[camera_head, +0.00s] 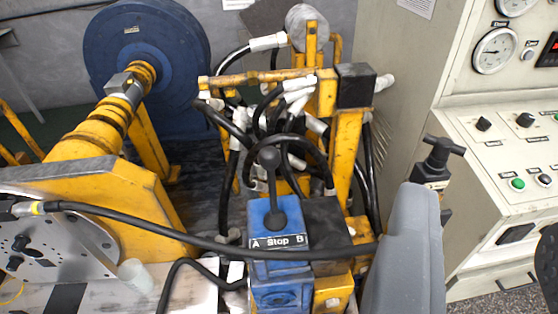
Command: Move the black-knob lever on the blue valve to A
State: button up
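The blue valve (278,283) stands at the lower middle of the head view. A dark plate on it reads A, Stop and B (278,241) from left to right. Its lever (271,190) rises from a round black base above the word Stop and ends in a black ball knob (269,157). The lever stands nearly upright, with the knob slightly left of its base. My gripper does not show clearly in this view, and nothing is seen touching the lever.
A black hose (180,228) crosses in front of the valve below the label. Several hoses crowd behind the lever. A smooth grey shape (405,255), which I cannot identify, stands to the right. A control cabinet (500,150) fills the far right.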

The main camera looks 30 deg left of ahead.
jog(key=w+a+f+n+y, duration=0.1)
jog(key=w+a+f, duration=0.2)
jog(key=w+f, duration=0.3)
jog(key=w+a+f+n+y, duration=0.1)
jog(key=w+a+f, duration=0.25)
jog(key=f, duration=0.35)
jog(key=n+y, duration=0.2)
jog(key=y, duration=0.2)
send_near(271, 177)
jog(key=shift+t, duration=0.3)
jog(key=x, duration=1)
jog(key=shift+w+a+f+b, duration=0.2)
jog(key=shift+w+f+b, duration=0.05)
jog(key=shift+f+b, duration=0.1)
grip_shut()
